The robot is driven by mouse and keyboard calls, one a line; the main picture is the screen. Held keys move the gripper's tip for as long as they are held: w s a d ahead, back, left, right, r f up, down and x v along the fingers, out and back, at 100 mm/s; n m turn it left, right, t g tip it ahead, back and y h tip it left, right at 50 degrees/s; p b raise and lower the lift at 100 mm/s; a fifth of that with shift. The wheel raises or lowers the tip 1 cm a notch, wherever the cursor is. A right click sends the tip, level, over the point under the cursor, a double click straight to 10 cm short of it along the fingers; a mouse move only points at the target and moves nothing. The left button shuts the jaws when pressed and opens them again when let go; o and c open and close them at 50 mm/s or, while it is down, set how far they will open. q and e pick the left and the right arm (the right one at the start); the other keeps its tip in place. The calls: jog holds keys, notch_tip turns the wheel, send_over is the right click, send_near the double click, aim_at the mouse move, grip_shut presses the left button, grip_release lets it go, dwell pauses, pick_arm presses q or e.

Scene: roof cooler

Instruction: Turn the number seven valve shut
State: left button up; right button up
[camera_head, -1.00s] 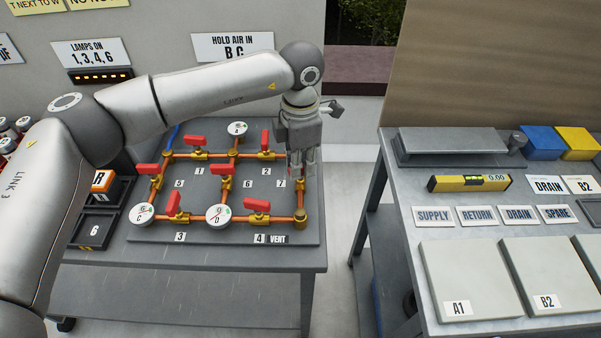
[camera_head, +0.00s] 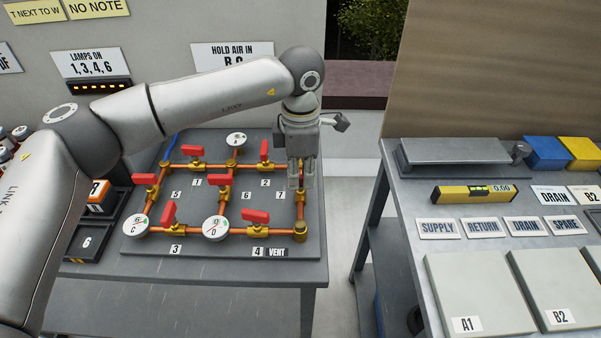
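The number seven valve is on the right-hand copper pipe of the grey valve board (camera_head: 190,246), beside the number 7 label (camera_head: 280,195). My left gripper (camera_head: 301,184) points down over this valve, and its fingers cover the handle. I cannot tell the handle's angle or whether the fingers grip it. A brass elbow (camera_head: 300,231) shows below the fingers at the pipe's lower end. My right gripper is not in view.
Other red handles stand close by, such as valve two (camera_head: 264,151) and valve four (camera_head: 256,216). White gauges (camera_head: 215,228) sit on the pipes. A second bench (camera_head: 408,212) with plates and a yellow level (camera_head: 473,192) stands right, across a gap.

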aim_at(301, 176)
pick_arm(q)
jog(key=o, duration=0.4)
jog(key=shift+r, duration=0.15)
notch_tip(301, 176, up, 12)
jog(key=shift+f, duration=0.1)
dwell(0.6)
